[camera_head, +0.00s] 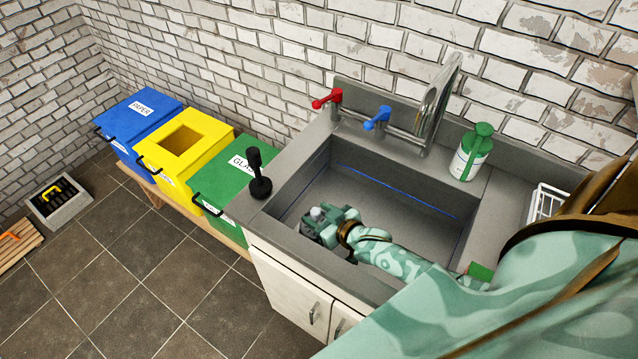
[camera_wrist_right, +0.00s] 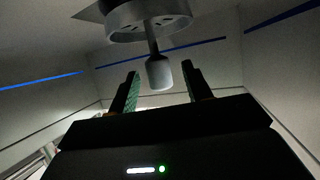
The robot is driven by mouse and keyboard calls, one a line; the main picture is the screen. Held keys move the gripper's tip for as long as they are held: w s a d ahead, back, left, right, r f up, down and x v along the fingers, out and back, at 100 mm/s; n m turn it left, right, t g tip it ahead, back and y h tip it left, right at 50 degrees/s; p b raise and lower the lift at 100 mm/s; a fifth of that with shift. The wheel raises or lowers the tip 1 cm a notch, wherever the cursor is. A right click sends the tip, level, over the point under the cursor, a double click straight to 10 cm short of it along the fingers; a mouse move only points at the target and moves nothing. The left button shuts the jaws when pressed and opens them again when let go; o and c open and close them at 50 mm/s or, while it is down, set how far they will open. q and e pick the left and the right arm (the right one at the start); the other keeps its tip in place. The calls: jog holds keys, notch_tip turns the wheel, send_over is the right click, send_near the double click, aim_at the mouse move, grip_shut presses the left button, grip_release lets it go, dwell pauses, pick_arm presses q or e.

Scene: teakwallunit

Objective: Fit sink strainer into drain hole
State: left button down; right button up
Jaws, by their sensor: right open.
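The sink strainer (camera_wrist_right: 148,18) is a pale slotted disc with a stem and a light knob (camera_wrist_right: 159,73), at the top middle of the right wrist view. My right gripper (camera_wrist_right: 160,75) is open, with one finger on each side of the knob and gaps between. In the head view my right gripper (camera_head: 318,222) is low inside the grey sink (camera_head: 375,205), near its left front corner. It blocks most of the strainer there. I cannot make out the drain hole, nor whether the strainer sits in it. My left gripper is out of view.
A black plunger (camera_head: 260,180) stands on the left counter edge. Red (camera_head: 326,98) and blue (camera_head: 377,118) tap handles and the faucet (camera_head: 440,100) rise behind the sink. A green-and-white bottle (camera_head: 470,158) and a white rack (camera_head: 545,205) stand right. The basin's middle is clear.

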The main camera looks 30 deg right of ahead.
jog(key=p+v, duration=0.2)
jog(key=v, duration=0.5)
jog(key=shift+s+r, duration=0.15)
jog(key=shift+s, duration=0.05)
